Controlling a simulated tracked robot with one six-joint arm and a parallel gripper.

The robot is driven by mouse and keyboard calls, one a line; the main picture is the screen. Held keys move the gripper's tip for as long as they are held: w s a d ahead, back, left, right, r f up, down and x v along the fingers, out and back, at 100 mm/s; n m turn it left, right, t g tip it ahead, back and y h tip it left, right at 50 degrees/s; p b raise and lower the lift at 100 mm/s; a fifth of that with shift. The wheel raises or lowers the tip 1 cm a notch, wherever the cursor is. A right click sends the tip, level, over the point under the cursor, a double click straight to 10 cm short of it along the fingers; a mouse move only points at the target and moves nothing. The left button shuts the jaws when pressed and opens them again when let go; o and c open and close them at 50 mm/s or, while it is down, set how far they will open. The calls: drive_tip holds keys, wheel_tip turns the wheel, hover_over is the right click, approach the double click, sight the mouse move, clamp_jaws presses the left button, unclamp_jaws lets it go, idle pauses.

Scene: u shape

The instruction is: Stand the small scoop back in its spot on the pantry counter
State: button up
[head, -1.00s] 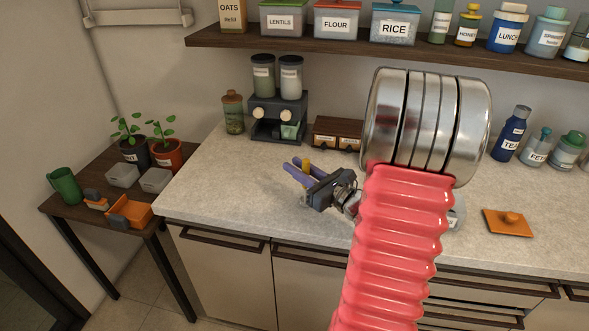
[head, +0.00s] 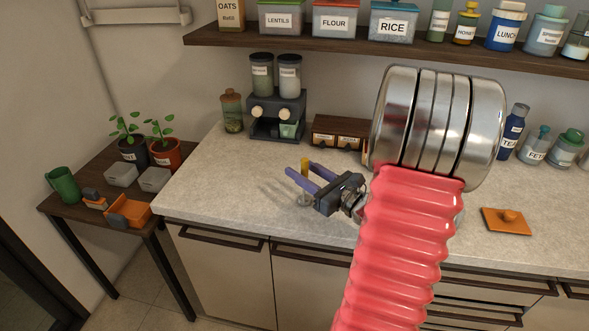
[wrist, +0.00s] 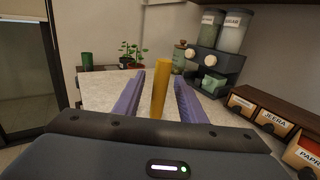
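The scoop shows as an upright yellow handle (head: 305,166) above the pantry counter (head: 235,185). It also stands nearly vertical in the middle of the wrist view (wrist: 160,90). A small greyish shape lies below it in the head view, partly hidden by a finger; I cannot tell whether it is the scoop's bowl. My gripper (head: 303,178) reaches in from the right, low over the counter. In the wrist view its two purple fingers (wrist: 158,97) are apart, one each side of the handle, with visible gaps. The scoop's lower end is hidden there by the gripper body.
A dark dispenser (head: 276,115) with two jars and a green bottle (head: 232,111) stand at the back. Labelled spice drawers (head: 338,132) sit near my arm. An orange lid (head: 506,221) lies at the right. The counter's left part is clear.

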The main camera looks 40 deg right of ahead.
drive_tip(key=s, duration=0.9)
drive_tip(key=shift+s+d, duration=0.2)
drive_tip(key=shift+d, duration=0.1)
drive_tip(key=shift+a, duration=0.1)
idle(0.4)
drive_tip(key=w+a+n+g+y, duration=0.3)
drive_tip(key=a+n+g+y, duration=0.7)
drive_tip(key=a, duration=1)
drive_tip(key=s+a+f+n+g+h, duration=0.2)
drive_tip(key=s+a+n+g+h, duration=0.4)
drive_tip(key=a+n, duration=0.65)
wheel_tip(320, 180, up, 7)
drive_tip(key=s+d+n+t+h, duration=0.1)
drive_tip(key=n+h, duration=0.4)
drive_tip(key=n, duration=0.7)
drive_tip(key=shift+s+d+n+t, duration=0.3)
drive_tip(key=shift+s+t, duration=0.35)
drive_tip(key=shift+t, duration=0.55)
